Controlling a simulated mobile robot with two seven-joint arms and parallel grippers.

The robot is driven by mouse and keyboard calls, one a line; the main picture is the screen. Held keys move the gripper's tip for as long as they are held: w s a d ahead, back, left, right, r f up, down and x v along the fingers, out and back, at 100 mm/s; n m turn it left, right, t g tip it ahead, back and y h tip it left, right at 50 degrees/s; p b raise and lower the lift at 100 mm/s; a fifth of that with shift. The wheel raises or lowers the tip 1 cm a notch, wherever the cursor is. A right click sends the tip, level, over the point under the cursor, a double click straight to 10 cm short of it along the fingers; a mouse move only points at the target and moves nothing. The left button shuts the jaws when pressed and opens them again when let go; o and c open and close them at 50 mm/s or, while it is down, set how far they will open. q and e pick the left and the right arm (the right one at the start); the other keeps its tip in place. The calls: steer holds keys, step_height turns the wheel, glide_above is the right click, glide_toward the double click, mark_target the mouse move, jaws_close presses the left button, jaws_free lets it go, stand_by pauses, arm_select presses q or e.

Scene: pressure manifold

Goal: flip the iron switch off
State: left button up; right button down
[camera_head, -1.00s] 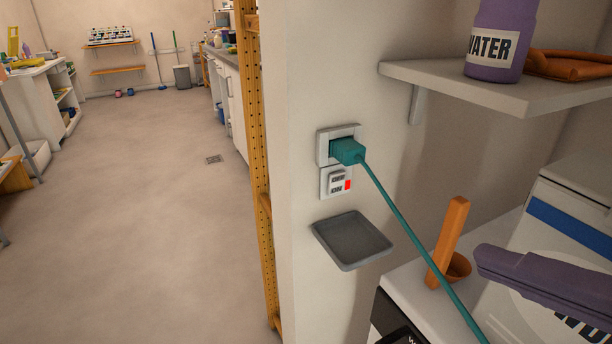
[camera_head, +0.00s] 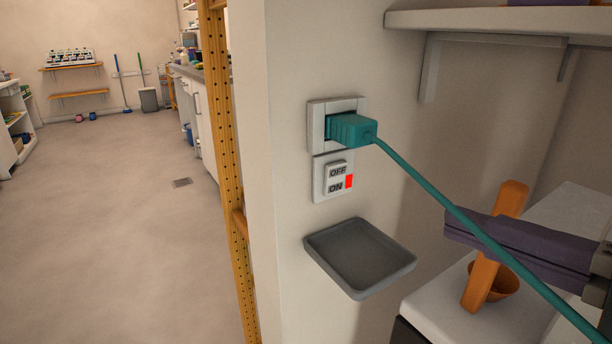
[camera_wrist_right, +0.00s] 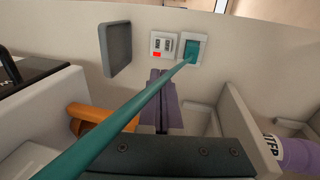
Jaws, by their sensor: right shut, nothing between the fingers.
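The switch (camera_head: 333,177) is a small white wall plate with OFF above ON and a red mark at its right side. It also shows in the right wrist view (camera_wrist_right: 162,44). A teal plug (camera_head: 350,129) sits in the socket just above it, its cable running down to the right. My right gripper (camera_head: 450,228) has purple fingers, shut and empty, to the right of the switch and lower, apart from it. In the right wrist view its fingertips (camera_wrist_right: 161,73) point toward the wall below the switch. My left gripper is not in view.
A grey tray (camera_head: 360,258) juts from the wall below the switch. The teal cable (camera_head: 455,208) crosses in front of my right gripper. An orange handle (camera_head: 494,250) stands in a bowl on a white surface nearby. A shelf (camera_head: 480,22) is above.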

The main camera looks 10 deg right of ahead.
steer(key=b, duration=0.1)
glide_toward(340, 173)
steer(key=x, duration=0.5)
steer(key=shift+w+f, duration=0.15)
steer(key=shift+f, duration=0.05)
steer(key=shift+w+a, duration=0.2)
steer(key=shift+w, duration=0.3)
